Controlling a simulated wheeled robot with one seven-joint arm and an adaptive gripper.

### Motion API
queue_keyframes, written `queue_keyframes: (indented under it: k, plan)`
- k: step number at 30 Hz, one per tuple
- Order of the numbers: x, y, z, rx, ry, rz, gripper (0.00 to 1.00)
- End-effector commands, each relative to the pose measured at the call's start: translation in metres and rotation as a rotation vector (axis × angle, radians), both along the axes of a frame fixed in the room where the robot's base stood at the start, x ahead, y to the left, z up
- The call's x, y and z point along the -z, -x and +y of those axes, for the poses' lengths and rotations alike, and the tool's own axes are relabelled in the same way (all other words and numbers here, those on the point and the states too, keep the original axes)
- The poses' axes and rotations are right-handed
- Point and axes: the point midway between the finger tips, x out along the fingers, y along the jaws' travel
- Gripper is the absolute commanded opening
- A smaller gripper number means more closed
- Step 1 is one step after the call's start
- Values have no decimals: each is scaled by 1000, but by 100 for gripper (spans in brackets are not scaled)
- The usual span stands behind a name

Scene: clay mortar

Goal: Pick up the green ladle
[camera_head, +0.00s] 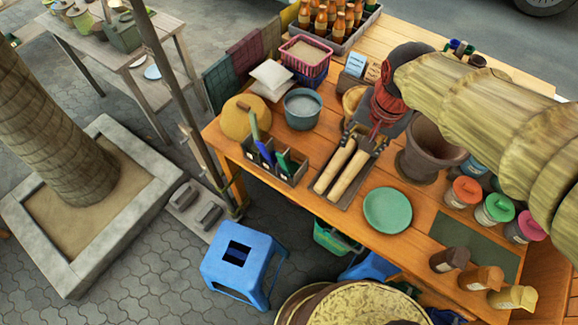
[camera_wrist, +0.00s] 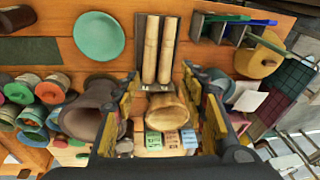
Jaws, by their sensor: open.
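A low dark holder (camera_head: 292,180) with compartments stands near the table's left front edge. Upright utensils with a light-green handle (camera_head: 254,125), a blue handle (camera_head: 265,153) and a darker green handle (camera_head: 283,164) are in it. Their lower ends are hidden, so I cannot tell which green one is the ladle. In the wrist view, a green piece (camera_wrist: 197,24) and a blue piece (camera_wrist: 264,22) show at the top right. My gripper (camera_head: 368,136) is above the table, right of the holder and apart from it. Its fingers (camera_wrist: 170,92) are spread and empty in the wrist view.
Two wooden rolling pins (camera_head: 342,168) lie in a tray between the holder and a green plate (camera_head: 388,210). A mortar (camera_head: 425,150) and lidded jars (camera_head: 494,208) are to the right.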

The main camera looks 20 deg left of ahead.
Motion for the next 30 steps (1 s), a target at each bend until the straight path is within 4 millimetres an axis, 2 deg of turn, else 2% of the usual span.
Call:
queue_keyframes:
  k: [1,6,9,12,15,18,23,30]
  plan:
    - [16,-6,25,2,5,36,42]
    - [69,-18,101,50,22,122,42]
    - [103,-16,141,78,40,163,42]
    - [131,-10,170,101,57,191,42]
    - [147,-6,187,118,68,206,42]
    - [156,-3,194,127,73,213,42]
    - [161,-2,196,130,75,215,42]
    - [184,-2,197,130,75,215,42]
